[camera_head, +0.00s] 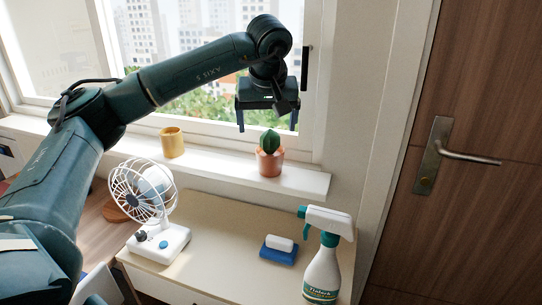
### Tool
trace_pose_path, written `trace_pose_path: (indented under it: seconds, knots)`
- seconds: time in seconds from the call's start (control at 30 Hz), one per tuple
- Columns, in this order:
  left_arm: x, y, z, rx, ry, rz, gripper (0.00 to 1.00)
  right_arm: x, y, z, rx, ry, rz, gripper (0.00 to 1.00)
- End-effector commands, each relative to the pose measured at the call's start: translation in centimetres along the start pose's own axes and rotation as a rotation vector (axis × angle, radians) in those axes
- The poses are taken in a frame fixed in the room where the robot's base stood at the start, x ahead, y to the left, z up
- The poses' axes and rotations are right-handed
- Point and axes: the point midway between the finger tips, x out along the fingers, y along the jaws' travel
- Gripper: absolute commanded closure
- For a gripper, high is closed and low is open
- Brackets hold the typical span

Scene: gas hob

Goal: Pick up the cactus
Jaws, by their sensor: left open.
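The cactus (270,140) is a small green plant in a terracotta-coloured pot (270,162). It stands upright near the right end of the white windowsill. My left gripper (267,120) hangs from the arm that comes in from the left. Its two fingers point down and are spread wide apart. It is empty, above the cactus in the picture, with the window behind it. The fingers do not appear to touch the plant; the exact gap in depth is hard to tell. My right gripper is not in view.
A yellow cup (172,142) stands on the windowsill (225,166) left of the cactus. Below are a white fan (158,240), a blue sponge holder (279,256) with a white block on it and a spray bottle (324,262). A wooden door (480,200) is at right.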

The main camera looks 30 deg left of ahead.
Motion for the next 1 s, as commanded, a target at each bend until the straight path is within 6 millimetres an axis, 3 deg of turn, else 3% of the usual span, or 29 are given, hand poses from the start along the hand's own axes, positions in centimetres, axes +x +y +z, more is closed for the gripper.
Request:
trace_pose_path:
  seconds: [0.27, 0.6, 0.87, 1.0]
  knots:
    - [2.4, 0.1, -0.1, -0.001, -0.001, -0.001, 0.11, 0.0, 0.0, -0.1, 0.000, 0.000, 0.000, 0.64]
    - [6.8, 0.7, -0.2, 0.000, -0.001, 0.000, 0.11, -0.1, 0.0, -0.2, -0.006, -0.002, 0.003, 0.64]
    - [7.0, 0.7, -0.2, -0.001, 0.000, 0.001, 0.11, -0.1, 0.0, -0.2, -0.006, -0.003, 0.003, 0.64]
    - [7.0, 0.7, -0.2, -0.001, 0.000, 0.001, 0.22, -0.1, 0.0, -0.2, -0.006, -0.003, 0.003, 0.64]
